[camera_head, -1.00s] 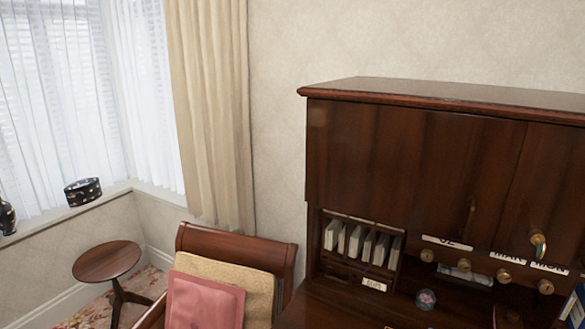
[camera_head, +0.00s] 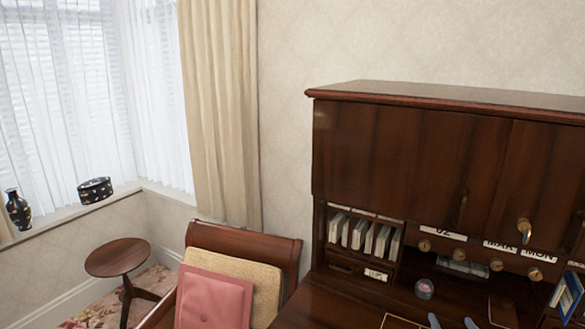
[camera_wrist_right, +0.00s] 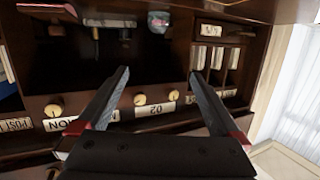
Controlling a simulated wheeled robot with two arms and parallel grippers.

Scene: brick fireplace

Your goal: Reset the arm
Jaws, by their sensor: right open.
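My right gripper (camera_head: 452,322) shows only as two grey fingertips at the bottom edge of the head view, in front of the dark wooden desk cabinet (camera_head: 405,160). In the right wrist view my right gripper (camera_wrist_right: 158,74) is open, its two fingers spread apart with nothing between them. That view is upside down and shows the cabinet's knobs and label cards beyond the fingers. My left gripper is not in view.
A small round glass ornament (camera_head: 424,289) stands on the desk, also in the right wrist view (camera_wrist_right: 159,21). Upright white cards (camera_head: 360,236) fill slots. A chair with a pink cushion (camera_head: 213,299) is left of the desk; a round stool (camera_head: 117,257) is farther left.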

